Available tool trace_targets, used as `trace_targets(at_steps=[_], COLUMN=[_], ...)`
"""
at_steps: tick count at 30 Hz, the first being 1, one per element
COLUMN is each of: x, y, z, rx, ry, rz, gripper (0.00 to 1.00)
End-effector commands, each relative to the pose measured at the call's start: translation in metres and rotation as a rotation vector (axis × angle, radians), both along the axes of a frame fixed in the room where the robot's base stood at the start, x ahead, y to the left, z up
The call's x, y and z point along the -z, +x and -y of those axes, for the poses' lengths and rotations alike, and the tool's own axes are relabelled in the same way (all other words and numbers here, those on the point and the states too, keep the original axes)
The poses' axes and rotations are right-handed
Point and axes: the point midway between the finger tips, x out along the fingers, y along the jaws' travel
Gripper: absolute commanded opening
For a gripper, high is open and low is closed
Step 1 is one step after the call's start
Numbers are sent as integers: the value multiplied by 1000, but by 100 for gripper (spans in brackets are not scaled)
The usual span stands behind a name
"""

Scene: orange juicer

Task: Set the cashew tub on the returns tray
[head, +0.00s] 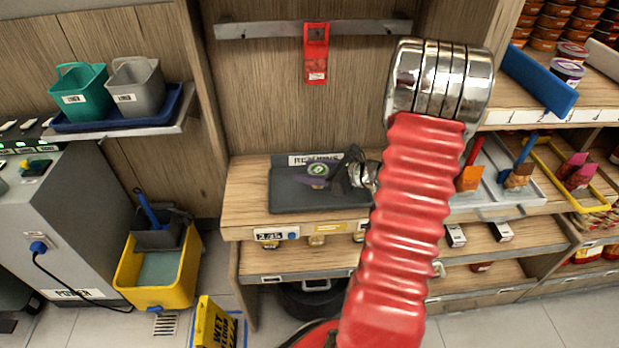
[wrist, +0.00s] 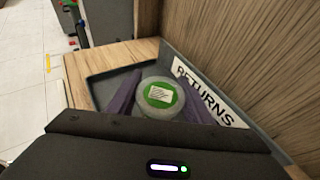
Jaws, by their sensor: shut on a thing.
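The cashew tub (head: 318,170) has a round lid with a green label; it also shows in the wrist view (wrist: 160,98). My gripper (head: 319,180) is shut on the tub, with one purple finger on each side of it in the wrist view (wrist: 158,97). The tub is over the dark grey returns tray (head: 290,201), whose RETURNS sign stands at its back edge. The tray also shows in the wrist view (wrist: 104,88). I cannot tell whether the tub's base touches the tray. My gripper hides part of the tub's side.
My red arm covers the counter right of the tray. A light grey tray (head: 490,196) with scoops lies further right. A red holder (head: 316,55) hangs on a rail above. A yellow bucket (head: 160,268) and a yellow floor sign (head: 213,325) stand at lower left.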

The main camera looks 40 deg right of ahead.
Motion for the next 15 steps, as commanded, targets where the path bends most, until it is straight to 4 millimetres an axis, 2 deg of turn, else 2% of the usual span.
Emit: trace_targets(at_steps=[6,15], x=[24,27], y=[0,0], z=[-1,0], rx=[-1,-1], ry=[2,-1], rz=[-1,0], gripper=[23,23])
